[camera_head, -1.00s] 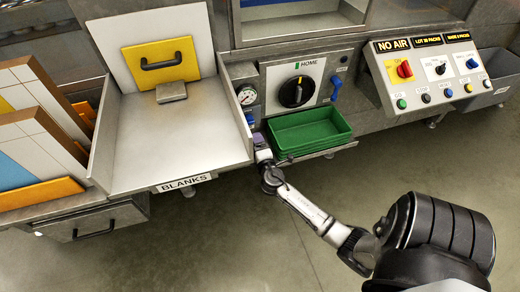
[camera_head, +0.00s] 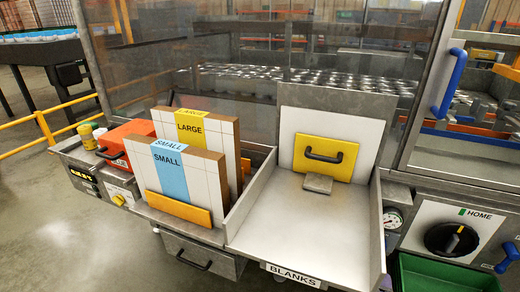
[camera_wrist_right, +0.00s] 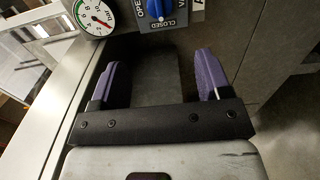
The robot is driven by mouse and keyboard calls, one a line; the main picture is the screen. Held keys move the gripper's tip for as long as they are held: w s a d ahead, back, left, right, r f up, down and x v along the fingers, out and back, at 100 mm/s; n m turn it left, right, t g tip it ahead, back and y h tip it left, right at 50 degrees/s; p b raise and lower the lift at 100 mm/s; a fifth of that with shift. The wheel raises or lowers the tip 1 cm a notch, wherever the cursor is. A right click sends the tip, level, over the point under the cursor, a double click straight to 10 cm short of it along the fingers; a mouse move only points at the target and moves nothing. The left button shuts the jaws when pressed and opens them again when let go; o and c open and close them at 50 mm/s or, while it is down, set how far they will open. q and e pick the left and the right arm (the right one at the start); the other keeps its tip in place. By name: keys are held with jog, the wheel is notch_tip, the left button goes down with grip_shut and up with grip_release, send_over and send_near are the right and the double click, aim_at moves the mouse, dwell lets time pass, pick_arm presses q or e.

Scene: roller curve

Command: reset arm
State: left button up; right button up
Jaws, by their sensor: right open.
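My right gripper (camera_wrist_right: 155,85) shows in the right wrist view with its two purple fingers apart and nothing between them. It is in front of a grey metal panel, below a pressure gauge (camera_wrist_right: 95,16) and a blue valve handle (camera_wrist_right: 156,8) marked with OPEN and CLOSED. In the head view neither arm nor gripper shows.
In the head view the BLANKS tray (camera_head: 300,228) has a yellow handled plate (camera_head: 325,157) at its back. SMALL (camera_head: 172,172) and LARGE (camera_head: 190,127) cartons stand to its left. A HOME dial (camera_head: 452,239) and green bin (camera_head: 445,275) are at the right.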

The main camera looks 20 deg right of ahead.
jog(key=s+f+m+g, duration=0.1)
jog(key=s+m+g, duration=0.5)
jog(key=m, duration=0.4)
jog(key=s+a+r+n+g+y+p, duration=0.1)
jog(key=s+a+r+y+p, duration=0.2)
jog(key=a, duration=0.6)
jog(key=s+a+r+y+p, duration=0.1)
jog(key=s+a+r+y, duration=0.1)
jog(key=a+y, duration=0.5)
jog(key=s+a+r+n+g+y+p, duration=0.1)
jog(key=s+a+r+y+p, duration=0.15)
jog(key=a, duration=0.75)
jog(key=s+a+g+p, duration=0.2)
jog(key=s+a+p, duration=0.15)
jog(key=s, duration=0.45)
notch_tip(320, 180, up, 38)
jog(key=p, duration=3.7)
jog(key=shift+w+d+n+t+p, duration=0.3)
jog(key=shift+w+d, duration=0.15)
